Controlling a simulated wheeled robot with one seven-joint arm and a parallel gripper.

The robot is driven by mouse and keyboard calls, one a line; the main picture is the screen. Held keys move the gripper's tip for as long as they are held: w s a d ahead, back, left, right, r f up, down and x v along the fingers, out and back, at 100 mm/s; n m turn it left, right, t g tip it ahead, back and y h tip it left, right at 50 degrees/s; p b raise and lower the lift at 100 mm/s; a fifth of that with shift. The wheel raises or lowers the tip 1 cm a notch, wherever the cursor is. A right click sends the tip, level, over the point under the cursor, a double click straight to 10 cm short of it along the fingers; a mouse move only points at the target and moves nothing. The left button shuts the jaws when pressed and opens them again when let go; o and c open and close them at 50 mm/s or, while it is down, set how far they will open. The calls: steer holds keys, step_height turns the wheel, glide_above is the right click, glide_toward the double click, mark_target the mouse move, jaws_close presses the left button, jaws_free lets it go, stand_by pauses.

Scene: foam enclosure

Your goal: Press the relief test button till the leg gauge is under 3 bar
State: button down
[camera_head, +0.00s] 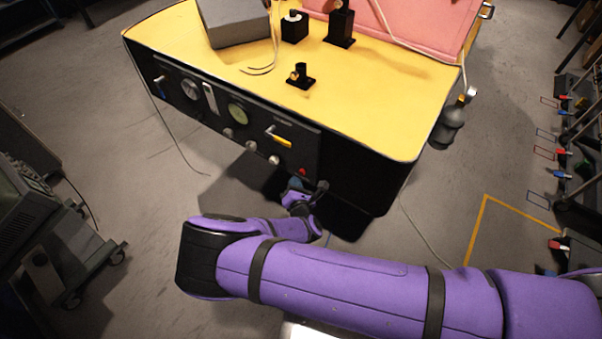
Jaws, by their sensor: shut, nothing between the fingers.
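The black control panel (210,125) is on the front side of a yellow-topped cart. A small red button (302,172) sits low near its right end. I cannot read its label. Two round gauges are on the panel, a pale one (189,89) and a greenish one (237,114). Their needles and labels are too small to read. My gripper (320,187) is shut and empty, at the panel's lower right, close beside the red button. I cannot tell whether it touches the panel.
The panel also has a yellow handle (279,140) and several round knobs. The yellow top (370,85) carries a grey box (234,22), black fittings and a pink pad (410,22). A wheeled equipment cart (60,240) stands at left. A rack lines the right side. Open floor lies between.

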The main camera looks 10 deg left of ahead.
steer(key=shift+w+d, duration=0.1)
steer(key=shift+w, duration=0.05)
steer(key=shift+w, duration=0.2)
steer(key=shift+w+d, duration=0.3)
steer(key=shift+w, duration=0.15)
stand_by(1.6)
steer(key=shift+s+a, duration=0.35)
steer(key=shift+s, duration=0.45)
steer(key=shift+s, duration=0.1)
steer(key=s, duration=0.1)
steer(key=s+a, duration=0.1)
steer(key=s, duration=0.1)
steer(key=s+a, duration=0.1)
steer(key=shift+s, duration=0.25)
stand_by(0.5)
